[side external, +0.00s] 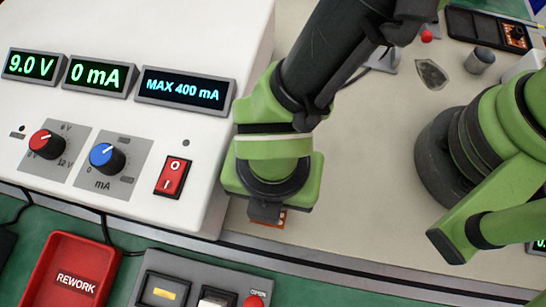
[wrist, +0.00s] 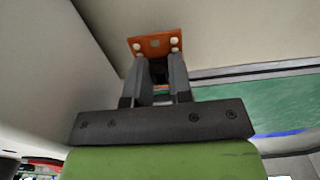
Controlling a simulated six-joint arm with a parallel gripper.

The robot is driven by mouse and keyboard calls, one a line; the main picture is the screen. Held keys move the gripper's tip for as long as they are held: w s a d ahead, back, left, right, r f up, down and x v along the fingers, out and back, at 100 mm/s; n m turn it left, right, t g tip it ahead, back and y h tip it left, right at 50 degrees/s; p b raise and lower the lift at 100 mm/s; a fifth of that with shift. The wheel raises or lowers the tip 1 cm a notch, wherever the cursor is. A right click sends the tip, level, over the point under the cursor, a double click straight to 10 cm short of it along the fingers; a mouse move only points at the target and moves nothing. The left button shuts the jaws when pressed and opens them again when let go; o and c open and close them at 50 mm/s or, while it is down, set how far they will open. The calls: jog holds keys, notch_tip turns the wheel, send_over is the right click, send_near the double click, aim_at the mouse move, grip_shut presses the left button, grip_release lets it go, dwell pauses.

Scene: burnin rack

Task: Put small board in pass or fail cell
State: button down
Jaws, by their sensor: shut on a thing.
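My gripper (wrist: 157,70) is shut on a small orange board (wrist: 155,43) with pale round spots at its corners. The board sticks out past the fingertips in the wrist view. In the side view my gripper (side external: 266,212) points down close to the right side of the white power supply, and only an orange sliver of the board (side external: 276,217) shows beside it. I cannot tell whether the board touches the surface below. No cell marked pass or fail can be made out.
The white power supply (side external: 130,25) reads 9.0 V, 0 mA and MAX 400 mA. A red REWORK tray (side external: 72,245) and a grey panel (side external: 190,264) with buttons sit in front. A dark tray (side external: 470,22) and a metal cylinder (side external: 479,60) stand at the back right.

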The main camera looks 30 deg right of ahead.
notch_tip(320, 180, up, 7)
jog(key=shift+f, duration=0.1)
jog(key=w+d+r+m, duration=0.6)
jog(key=w+d, duration=0.1)
jog(key=w, duration=0.2)
jog(key=w+d+r+m, duration=0.6)
jog(key=w+d, duration=0.1)
jog(key=w, duration=0.2)
jog(key=s+d+f+m, duration=0.2)
jog(key=d+m, duration=0.6)
jog(key=s+d+f+m, duration=0.1)
jog(key=d+f+m, duration=0.1)
jog(key=d+m, duration=0.55)
notch_tip(320, 180, up, 5)
jog(key=s+a+n, duration=0.2)
jog(key=a+n, duration=1.1)
jog(key=a, duration=0.2)
jog(key=s+a+n, duration=1.3)
jog(key=a+n, duration=0.1)
jog(key=shift+n, duration=0.25)
jog(key=f, duration=1.2)
jog(key=shift+a, duration=0.2)
jog(key=shift+f, duration=5.35)
